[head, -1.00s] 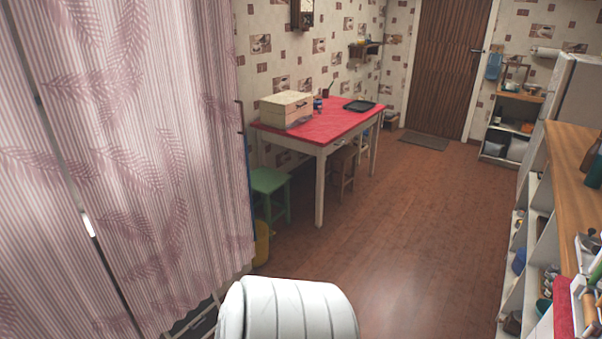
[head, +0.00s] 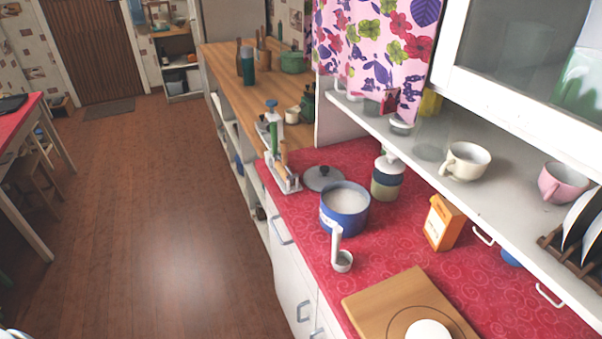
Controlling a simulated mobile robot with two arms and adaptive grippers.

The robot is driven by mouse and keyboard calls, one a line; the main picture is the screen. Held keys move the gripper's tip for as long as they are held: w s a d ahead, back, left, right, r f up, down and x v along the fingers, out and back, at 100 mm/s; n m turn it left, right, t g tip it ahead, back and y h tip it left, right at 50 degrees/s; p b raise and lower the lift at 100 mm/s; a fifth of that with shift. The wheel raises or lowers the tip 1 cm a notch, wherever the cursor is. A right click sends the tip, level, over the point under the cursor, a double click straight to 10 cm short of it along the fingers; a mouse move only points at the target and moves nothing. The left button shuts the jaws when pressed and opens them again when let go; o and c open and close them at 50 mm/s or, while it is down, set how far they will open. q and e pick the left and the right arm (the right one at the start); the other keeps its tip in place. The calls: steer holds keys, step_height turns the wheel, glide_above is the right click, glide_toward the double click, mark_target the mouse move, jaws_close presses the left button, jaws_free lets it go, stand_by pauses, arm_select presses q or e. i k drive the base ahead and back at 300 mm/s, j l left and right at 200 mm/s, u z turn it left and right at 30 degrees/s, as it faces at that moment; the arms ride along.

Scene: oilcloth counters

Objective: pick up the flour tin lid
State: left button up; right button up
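The lid (head: 324,178), grey and round with a dark knob, lies flat on the red oilcloth counter (head: 398,248), just behind the flour tin. The flour tin (head: 340,217) is blue, open at the top and filled with white flour. It stands upright near the counter's front edge. Neither of my grippers shows in the head view, so their state is hidden.
A white scoop (head: 342,258) stands in front of the tin. A utensil holder (head: 283,178) is left of the lid, a striped jar (head: 387,177) right of it. An orange box (head: 443,223) and a wooden board (head: 385,302) are nearer. A shelf (head: 505,198) overhangs the counter's back.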

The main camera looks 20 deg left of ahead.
mark_target(315, 178)
steer(key=k+j+z, duration=0.1)
steer(key=j+z, duration=0.25)
steer(key=z, duration=0.15)
steer(key=k+j+z, duration=0.2)
steer(key=z, duration=0.25)
steer(key=j, duration=0.15)
